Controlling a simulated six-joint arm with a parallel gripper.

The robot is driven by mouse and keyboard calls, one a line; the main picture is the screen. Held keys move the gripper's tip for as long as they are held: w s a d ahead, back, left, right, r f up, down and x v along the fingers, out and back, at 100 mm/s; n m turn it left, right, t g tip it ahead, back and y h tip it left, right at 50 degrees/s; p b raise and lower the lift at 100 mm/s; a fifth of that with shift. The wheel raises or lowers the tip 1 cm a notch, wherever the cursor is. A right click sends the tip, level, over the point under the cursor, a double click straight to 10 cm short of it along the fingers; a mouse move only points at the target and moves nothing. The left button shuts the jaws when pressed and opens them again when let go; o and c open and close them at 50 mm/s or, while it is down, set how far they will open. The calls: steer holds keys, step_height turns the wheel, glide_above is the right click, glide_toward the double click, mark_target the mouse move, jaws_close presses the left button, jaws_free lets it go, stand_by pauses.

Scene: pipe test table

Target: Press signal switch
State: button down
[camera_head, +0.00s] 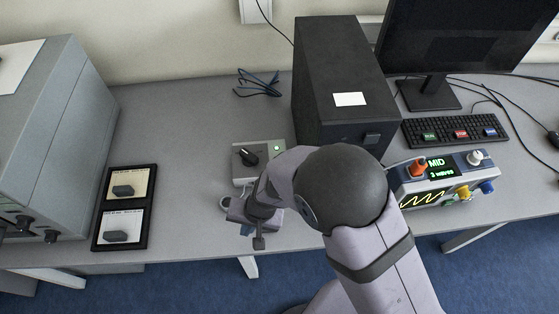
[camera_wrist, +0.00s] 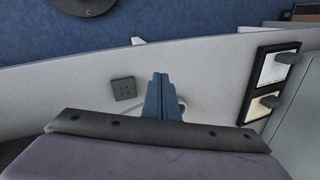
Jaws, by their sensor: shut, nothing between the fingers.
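A small light box (camera_head: 240,173) with a black lever or knob (camera_head: 247,155) and a lit green lamp (camera_head: 277,148) stands at the middle of the table. My arm covers its lower right part. I cannot tell whether it is the signal switch. My gripper (camera_head: 236,212) is in front of this box, near the table's front edge. In the wrist view its blue fingers (camera_wrist: 160,78) are together, with nothing seen between them. A pale round part shows behind them. A small dark square piece with holes (camera_wrist: 124,89) is left of the fingers there.
A black computer case (camera_head: 325,90) stands behind my arm. A signal device (camera_head: 440,172) with knobs and a screen reading "MID 3 waves" is at right, below a keyboard (camera_head: 463,130). A black two-part tray (camera_head: 124,207) and a grey cabinet (camera_head: 60,130) are at left.

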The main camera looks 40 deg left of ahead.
steer(key=w+a+r+m+t+y, duration=0.2)
steer(key=w+a+m+t, duration=0.1)
steer(key=w+a, duration=0.3)
steer(key=w+a+r+m+t+y, duration=0.2)
steer(key=w+a+r+m, duration=0.1)
steer(key=w+a, duration=0.4)
steer(key=w+d+r+m+t+h, duration=0.3)
steer(key=w+d+r+m+t, duration=0.1)
steer(key=w, duration=0.6)
steer(key=shift+d+r+m+t, duration=0.2)
steer(key=shift+d+m+t, duration=0.35)
steer(key=shift+t, duration=0.15)
steer(key=shift+s+f, duration=0.1)
step_height(320, 180, down, 6)
steer(key=b, duration=0.8)
steer(key=shift+f, duration=0.2)
steer(key=shift+f+b, duration=0.45)
steer(key=shift+f, duration=0.65)
